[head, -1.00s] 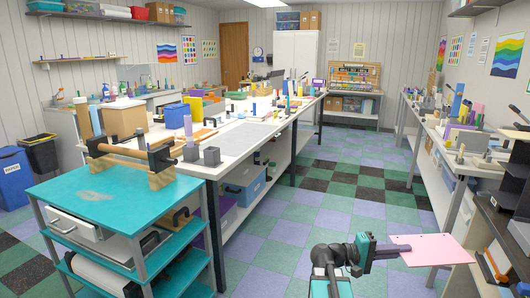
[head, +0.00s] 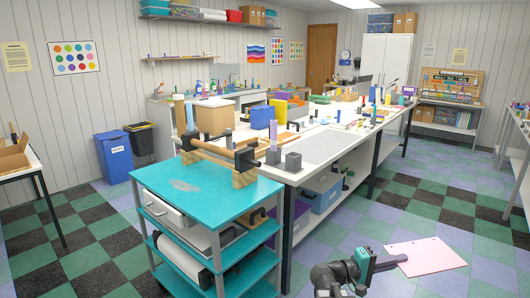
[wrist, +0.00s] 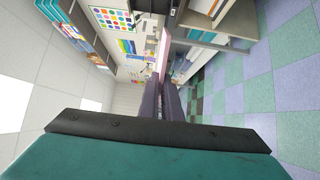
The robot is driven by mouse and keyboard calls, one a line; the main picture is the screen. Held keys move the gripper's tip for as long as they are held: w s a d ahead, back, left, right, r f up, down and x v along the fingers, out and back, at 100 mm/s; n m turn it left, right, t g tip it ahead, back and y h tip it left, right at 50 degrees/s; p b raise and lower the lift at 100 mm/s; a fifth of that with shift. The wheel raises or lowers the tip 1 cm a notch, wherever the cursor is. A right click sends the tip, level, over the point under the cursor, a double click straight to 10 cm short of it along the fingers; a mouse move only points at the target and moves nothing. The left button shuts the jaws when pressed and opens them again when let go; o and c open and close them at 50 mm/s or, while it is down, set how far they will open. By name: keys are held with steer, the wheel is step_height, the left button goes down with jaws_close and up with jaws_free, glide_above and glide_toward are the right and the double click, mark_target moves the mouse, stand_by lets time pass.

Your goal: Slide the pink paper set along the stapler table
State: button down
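The pink paper set (head: 428,254) is a thin flat pink sheet or stack, held out level over the floor at the lower right of the head view. My gripper (head: 392,262) is shut on its left edge. In the wrist view the pink paper set (wrist: 163,52) shows nearly edge-on between the dark fingers (wrist: 162,100). I cannot tell which table is the stapler table; no stapler is clear to me in the head view.
A teal cart (head: 205,192) stands at front left, beside a long white table (head: 335,147) crowded with items. A blue bin (head: 114,158) and a black bin stand by the wall. Part of another table (head: 15,172) is at far left. Checkered floor is open at the right.

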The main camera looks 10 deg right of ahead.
steer(key=w+a+n+t+y+p, duration=0.2)
steer(key=w+a+n+t, duration=0.1)
steer(key=a, duration=1.3)
steer(key=w+a+r+n+t+y+p, duration=0.1)
steer(key=w+a+t, duration=0.4)
steer(key=a, duration=1)
steer(key=n+t+y+p, duration=0.1)
steer(key=n, duration=0.1)
steer(key=shift+w+a+r+n+t+p, duration=0.15)
steer(key=shift+w+a+n+t+p, duration=0.2)
steer(key=shift+n+t+p, duration=0.05)
